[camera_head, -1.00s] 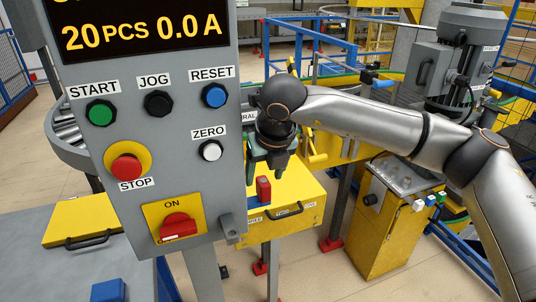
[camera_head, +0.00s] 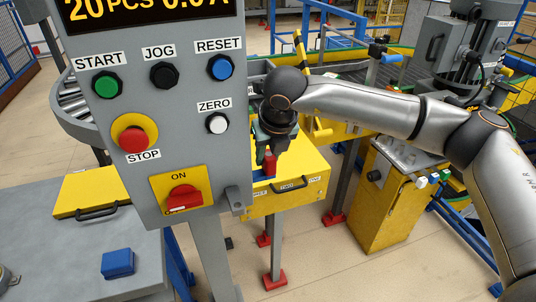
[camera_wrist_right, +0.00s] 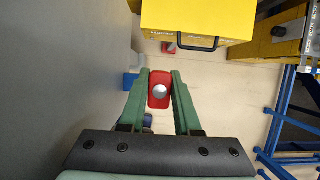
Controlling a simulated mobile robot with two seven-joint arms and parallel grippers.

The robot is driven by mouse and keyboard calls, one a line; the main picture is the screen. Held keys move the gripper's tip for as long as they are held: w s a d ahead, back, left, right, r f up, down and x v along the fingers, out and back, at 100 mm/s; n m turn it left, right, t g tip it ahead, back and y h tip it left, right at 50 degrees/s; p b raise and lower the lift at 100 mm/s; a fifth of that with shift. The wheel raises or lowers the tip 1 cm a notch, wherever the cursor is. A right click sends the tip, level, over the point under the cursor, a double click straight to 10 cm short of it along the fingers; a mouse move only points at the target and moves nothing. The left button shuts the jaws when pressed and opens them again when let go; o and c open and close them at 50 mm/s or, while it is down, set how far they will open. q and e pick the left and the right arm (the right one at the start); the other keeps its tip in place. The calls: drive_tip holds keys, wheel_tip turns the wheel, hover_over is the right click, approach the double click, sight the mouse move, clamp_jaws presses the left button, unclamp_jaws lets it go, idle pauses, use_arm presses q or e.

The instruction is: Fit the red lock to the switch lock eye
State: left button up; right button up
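In the right wrist view the red lock (camera_wrist_right: 159,102) shows from above with a round silvery spot. My right gripper (camera_head: 266,158) points down over it. The red switch (camera_head: 184,199) sits on a yellow plate marked ON. A grey lug (camera_head: 234,199), apparently the lock eye, juts from the panel's lower right edge. My left gripper is out of view.
The control panel (camera_head: 124,190) stands close to the left of my right gripper. A grey table with a blue block (camera_head: 117,263) is at lower left. Floor shows between the stands.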

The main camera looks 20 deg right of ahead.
clamp_jaws()
drive_tip(key=o, duration=0.7)
unclamp_jaws()
drive_tip(key=shift+c, duration=0.2)
drive_tip(key=shift+r, duration=0.1)
drive_tip(key=b+v, duration=0.2)
drive_tip(key=v, duration=1)
drive_tip(key=shift+s, duration=0.15)
drive_tip(key=shift+r, duration=0.1)
